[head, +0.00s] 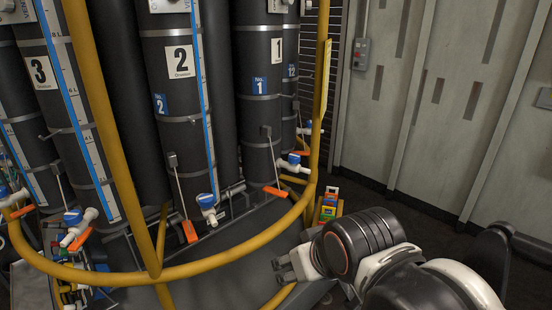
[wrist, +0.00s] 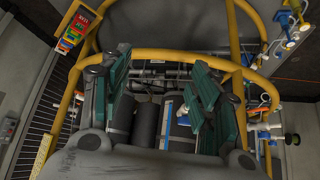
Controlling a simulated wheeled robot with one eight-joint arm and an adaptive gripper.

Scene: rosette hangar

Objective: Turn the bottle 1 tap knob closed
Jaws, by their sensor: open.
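Bottle 1 (head: 262,95) is a dark grey upright cylinder with a white "1" label and a blue "No. 1" label, right of bottle 2 (head: 182,60) in the head view. A white tap with a blue knob (head: 293,159) sticks out at its lower right, just behind the yellow rail; it appears to be the bottle 1 tap. My gripper (head: 282,266) is below the tap and apart from it, outside the rail. In the wrist view my gripper (wrist: 160,72) has its green-padded fingers spread and empty. Several blue-and-white taps show there at right, but I cannot tell which is bottle 1's.
A curved yellow rail (head: 235,262) with uprights rings the bottles, between my gripper and the taps. An orange tag (head: 275,191) hangs below bottle 1. Coloured boxes (head: 328,203) stand by the rail. A grey panelled wall (head: 450,90) is at right, with open dark floor before it.

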